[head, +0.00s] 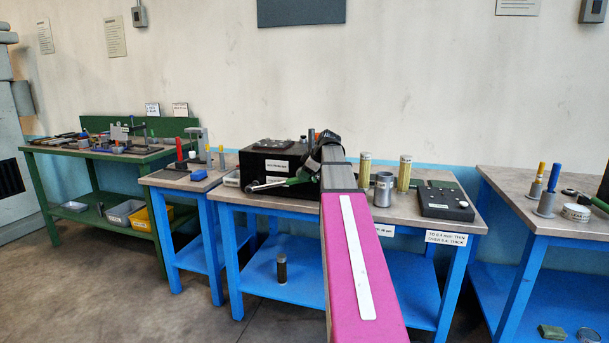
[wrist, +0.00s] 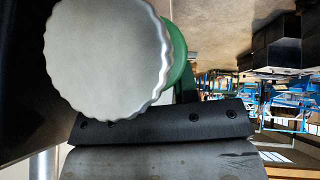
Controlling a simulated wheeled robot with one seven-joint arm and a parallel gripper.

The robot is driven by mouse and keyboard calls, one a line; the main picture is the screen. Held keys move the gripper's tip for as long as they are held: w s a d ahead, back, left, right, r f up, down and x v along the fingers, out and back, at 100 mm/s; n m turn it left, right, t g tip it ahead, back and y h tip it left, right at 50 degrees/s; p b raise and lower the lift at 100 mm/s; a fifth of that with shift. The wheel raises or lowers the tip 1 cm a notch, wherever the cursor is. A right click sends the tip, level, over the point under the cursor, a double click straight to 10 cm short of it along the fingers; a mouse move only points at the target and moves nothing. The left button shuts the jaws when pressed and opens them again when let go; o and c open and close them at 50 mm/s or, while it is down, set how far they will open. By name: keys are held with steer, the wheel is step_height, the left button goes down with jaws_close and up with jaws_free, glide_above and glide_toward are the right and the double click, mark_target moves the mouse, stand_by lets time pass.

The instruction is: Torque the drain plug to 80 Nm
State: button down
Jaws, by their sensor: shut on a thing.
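My gripper (head: 313,163) is at the middle workbench, partly hidden behind my magenta arm link. It is shut on a green-handled tool (head: 301,177), which looks like a wrench with a silver shaft pointing left in front of a labelled black box (head: 258,172). In the wrist view, a scalloped silver round end (wrist: 108,60) fills the upper left, with a green part (wrist: 178,58) behind it, next to the dark gripper finger (wrist: 165,122). I cannot make out the drain plug or any torque reading.
A grey metal cup (head: 383,190), yellowish cylinders (head: 404,173) and a black panel with knobs (head: 446,202) stand right of my arm on the blue-legged bench. A dark cylinder (head: 282,268) stands on the lower shelf. Other benches flank it left and right.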

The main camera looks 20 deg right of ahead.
steer(key=shift+f, duration=0.2)
steer(key=shift+s+d+f+y, duration=0.15)
steer(key=shift+f+y, duration=0.15)
steer(key=shift+f, duration=0.35)
steer(key=shift+s+d+f+t+y, duration=0.2)
steer(key=shift+f+t+y, duration=0.15)
steer(key=shift+f, duration=0.3)
stand_by(0.4)
steer(key=shift+f, duration=0.35)
steer(key=shift+d+f+t, duration=0.1)
steer(key=shift+f+t, duration=0.15)
steer(key=shift+r, duration=0.1)
steer(key=shift+w+a+r+g, duration=0.1)
steer(key=shift+r+g, duration=0.1)
steer(key=shift+r, duration=0.35)
steer(key=shift+w+a+r+g, duration=0.1)
steer(key=shift+r+g, duration=0.1)
steer(key=shift+r, duration=0.3)
steer(key=shift+r, duration=0.1)
steer(key=shift+w+a+r+h, duration=0.15)
steer(key=shift+r+h, duration=0.2)
steer(key=shift+r, duration=0.2)
steer(key=shift+w+a+r+h, duration=0.15)
steer(key=shift+r+h, duration=0.15)
steer(key=shift+r, duration=0.2)
